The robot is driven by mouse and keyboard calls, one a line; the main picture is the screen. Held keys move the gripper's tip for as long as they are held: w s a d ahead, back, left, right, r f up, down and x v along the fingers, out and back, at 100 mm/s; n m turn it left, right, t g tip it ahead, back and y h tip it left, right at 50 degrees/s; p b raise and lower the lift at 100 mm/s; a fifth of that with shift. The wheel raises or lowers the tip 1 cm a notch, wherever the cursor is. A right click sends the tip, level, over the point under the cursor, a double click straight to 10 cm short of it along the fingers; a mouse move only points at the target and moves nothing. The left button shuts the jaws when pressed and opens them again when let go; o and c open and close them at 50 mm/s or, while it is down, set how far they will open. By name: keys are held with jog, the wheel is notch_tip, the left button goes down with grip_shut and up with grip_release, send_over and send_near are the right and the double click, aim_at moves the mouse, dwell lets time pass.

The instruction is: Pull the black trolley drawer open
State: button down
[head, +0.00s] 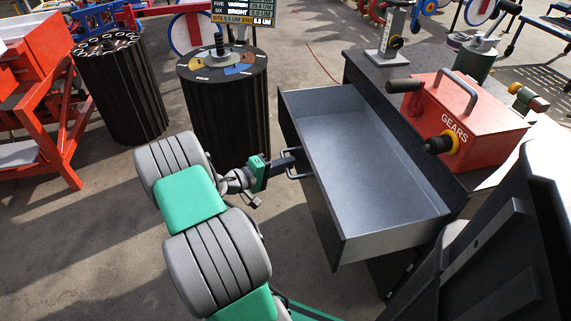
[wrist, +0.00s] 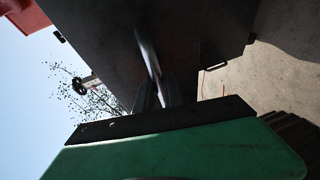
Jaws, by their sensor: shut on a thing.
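The black trolley (head: 372,75) stands at the right in the head view. Its drawer (head: 365,180) is pulled well out to the left, and its grey inside looks empty. The drawer's bar handle (head: 298,176) is on its left-facing front. My gripper (head: 290,163) is shut on the handle, with its fingers at the drawer front. In the wrist view the handle (wrist: 150,60) runs down to my fingers (wrist: 160,95) against the dark drawer front (wrist: 105,45). The exact grip is partly hidden in shadow.
A red GEARS box (head: 470,115) and a grey stand (head: 394,35) sit on the trolley top. Two black ribbed drums (head: 225,110) (head: 122,90) stand behind my arm. A red bench (head: 50,120) is at the far left. The floor in front of the drums is clear.

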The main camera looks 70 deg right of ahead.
jog(key=c, duration=1.5)
grip_release()
jog(key=shift+o, duration=0.2)
jog(key=shift+w+a, duration=0.1)
jog(key=p+v, duration=0.1)
jog(key=v, duration=0.6)
jog(key=shift+a+p, duration=0.25)
jog(key=shift+p, duration=0.1)
jog(key=shift+w+r, duration=0.1)
jog(key=shift+w, duration=0.05)
